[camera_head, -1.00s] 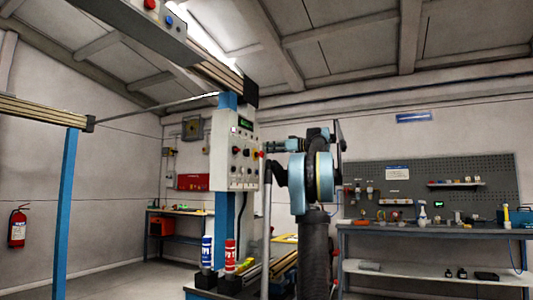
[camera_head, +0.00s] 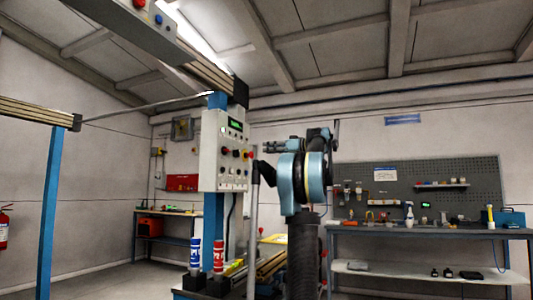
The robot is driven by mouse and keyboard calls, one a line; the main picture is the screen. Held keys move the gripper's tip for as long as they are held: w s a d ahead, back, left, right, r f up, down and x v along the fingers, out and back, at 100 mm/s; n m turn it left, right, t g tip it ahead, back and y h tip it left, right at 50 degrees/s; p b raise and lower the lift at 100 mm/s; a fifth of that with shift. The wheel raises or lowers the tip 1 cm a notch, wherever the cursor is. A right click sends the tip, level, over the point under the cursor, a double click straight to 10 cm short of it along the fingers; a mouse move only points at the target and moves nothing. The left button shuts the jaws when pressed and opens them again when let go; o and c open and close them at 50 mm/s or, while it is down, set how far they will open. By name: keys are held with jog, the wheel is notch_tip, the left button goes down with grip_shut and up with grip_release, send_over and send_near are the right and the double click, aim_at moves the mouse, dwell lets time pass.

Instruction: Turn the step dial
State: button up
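A pale grey control box (camera_head: 209,170) hangs on a blue post left of centre. Its front carries a small green display (camera_head: 235,124) and several dark knobs and coloured buttons. Which knob is the step dial I cannot tell, as the labels are too small to read. My gripper (camera_head: 266,146) is at the end of my blue and black arm, just right of the box in the picture, and points left. It appears apart from the box's knobs. The fingers are small and seen from the side, so whether they are open or shut does not show.
A blue and a red bottle (camera_head: 218,256) stand below the box, beside gantry rails. An overhead beam with buttons (camera_head: 130,25) crosses the upper left. A blue upright (camera_head: 49,210) stands at left. A workbench (camera_head: 430,233) with tools stands at right.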

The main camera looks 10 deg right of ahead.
jog(key=shift+v, duration=2.55)
jog(key=v, duration=1.2)
